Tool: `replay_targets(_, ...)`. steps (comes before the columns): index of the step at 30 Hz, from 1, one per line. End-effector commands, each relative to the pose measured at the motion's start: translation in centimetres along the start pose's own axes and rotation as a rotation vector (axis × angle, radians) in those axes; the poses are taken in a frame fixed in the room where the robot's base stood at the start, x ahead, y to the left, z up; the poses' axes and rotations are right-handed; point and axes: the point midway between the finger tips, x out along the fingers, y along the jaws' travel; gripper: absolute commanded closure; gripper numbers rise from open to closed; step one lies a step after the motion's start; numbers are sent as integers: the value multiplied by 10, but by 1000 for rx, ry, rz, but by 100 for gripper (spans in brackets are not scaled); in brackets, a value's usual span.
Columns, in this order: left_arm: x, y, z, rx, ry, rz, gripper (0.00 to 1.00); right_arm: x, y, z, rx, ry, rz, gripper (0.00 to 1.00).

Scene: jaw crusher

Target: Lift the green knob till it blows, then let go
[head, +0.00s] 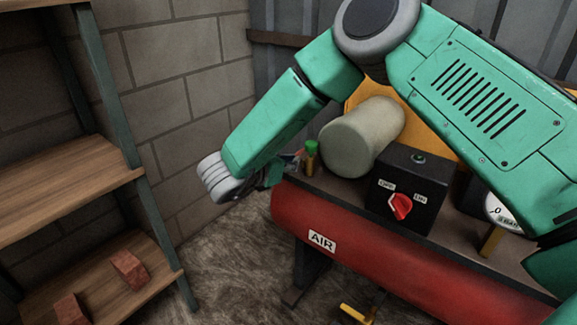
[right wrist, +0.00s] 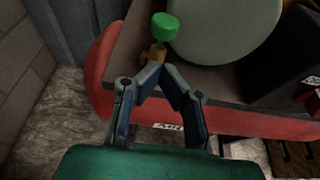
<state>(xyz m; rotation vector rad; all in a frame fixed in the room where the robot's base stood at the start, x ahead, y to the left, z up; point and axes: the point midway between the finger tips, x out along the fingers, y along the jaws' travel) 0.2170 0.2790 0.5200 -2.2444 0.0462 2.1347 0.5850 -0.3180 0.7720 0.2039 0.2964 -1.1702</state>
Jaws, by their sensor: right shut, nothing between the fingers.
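The green knob (head: 311,147) tops a small brass valve (head: 311,165) at the left end of the red air tank (head: 400,246). The knob also shows in the right wrist view (right wrist: 165,26), with the brass body (right wrist: 155,55) under it. My right gripper (head: 296,161) is just left of the valve. In the right wrist view its fingertips (right wrist: 161,70) come together just in front of the brass body, below the knob in the picture. Nothing is between them. I cannot tell if they touch the valve. My left gripper is out of view.
A black box (head: 410,188) with a red switch (head: 400,206) and a gauge (head: 502,211) are further right. A wooden shelf (head: 70,185) with red bricks (head: 129,268) stands left.

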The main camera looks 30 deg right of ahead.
Motion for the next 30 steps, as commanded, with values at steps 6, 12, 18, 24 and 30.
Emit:
replay_targets(6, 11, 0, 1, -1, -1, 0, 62, 42, -1, -2, -1, 1, 0, 100)
replay_targets(12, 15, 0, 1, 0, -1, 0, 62, 63, 0, -2, -4, 2, 3, 100)
replay_targets(18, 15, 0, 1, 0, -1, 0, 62, 67, 0, -1, -5, 1, 3, 100)
replay_targets(24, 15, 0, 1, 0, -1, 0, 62, 68, 0, -1, -4, 1, 2, 100)
replay_targets(30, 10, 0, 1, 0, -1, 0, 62, 63, 0, 12, -2, 1, 2, 100)
